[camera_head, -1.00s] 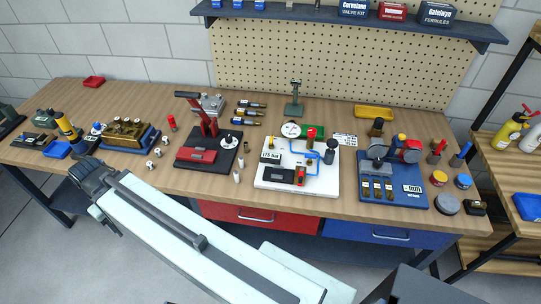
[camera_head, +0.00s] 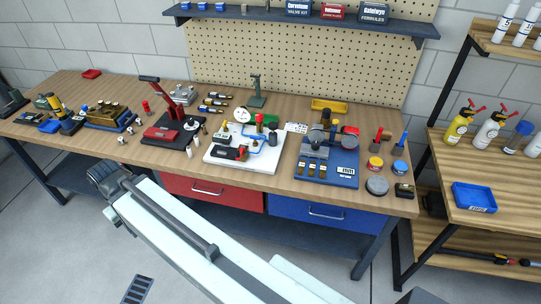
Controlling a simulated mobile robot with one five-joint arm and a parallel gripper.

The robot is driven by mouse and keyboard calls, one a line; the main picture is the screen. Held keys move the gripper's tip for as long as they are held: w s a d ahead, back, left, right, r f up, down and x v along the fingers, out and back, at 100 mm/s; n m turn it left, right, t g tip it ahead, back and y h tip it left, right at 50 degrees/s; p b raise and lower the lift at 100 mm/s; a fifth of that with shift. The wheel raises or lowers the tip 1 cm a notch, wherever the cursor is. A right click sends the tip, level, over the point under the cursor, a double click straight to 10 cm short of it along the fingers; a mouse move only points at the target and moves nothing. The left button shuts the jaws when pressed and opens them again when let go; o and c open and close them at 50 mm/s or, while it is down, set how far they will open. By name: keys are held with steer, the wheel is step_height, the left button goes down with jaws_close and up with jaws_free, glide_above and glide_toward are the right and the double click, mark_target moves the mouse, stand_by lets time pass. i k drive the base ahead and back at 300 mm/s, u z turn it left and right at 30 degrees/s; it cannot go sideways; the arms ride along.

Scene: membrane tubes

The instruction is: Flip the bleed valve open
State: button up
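I cannot single out the bleed valve for certain at this size. The board lies in the middle of the bench. My pale arm reaches from the lower right toward the left. The dark end of my arm, my gripper (camera_head: 103,174), is in front of the bench, left of the board and apart from it. Its fingers cannot be made out.
The wooden workbench (camera_head: 270,180) holds a red lever press (camera_head: 172,130) left of the board and a blue tray (camera_head: 330,174) with tools right of it. A side shelf (camera_head: 480,165) with bottles and a blue bin stands at the right.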

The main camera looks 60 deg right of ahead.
mark_target(255, 138)
steer(key=k, duration=0.55)
steer(key=u, duration=0.55)
steer(key=i, duration=1.55)
steer(key=z, duration=2.6)
